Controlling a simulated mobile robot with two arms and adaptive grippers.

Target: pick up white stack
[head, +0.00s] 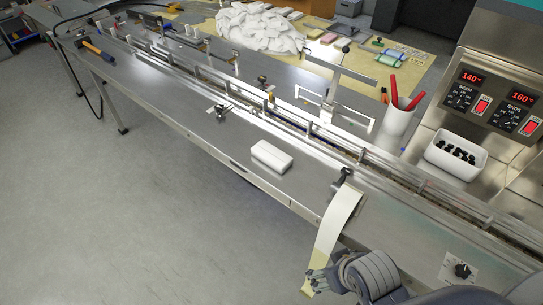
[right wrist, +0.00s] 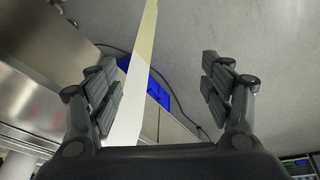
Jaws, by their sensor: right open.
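The white stack (head: 271,156) is a small white block lying flat on the steel table near its front edge, in the middle of the head view. My right gripper (head: 312,279) is at the lower right of the head view, in front of the table edge and apart from the stack. In the right wrist view its two fingers (right wrist: 160,85) are spread wide and nothing is held between them. The stack does not show in the right wrist view. My left gripper is not in view.
A pale paper strip (head: 336,225) hangs from a black clip over the table edge beside my right gripper; it also crosses the right wrist view (right wrist: 137,75). A guide rail runs behind the stack. A white cup (head: 397,120) and a white bin (head: 437,158) stand at the right.

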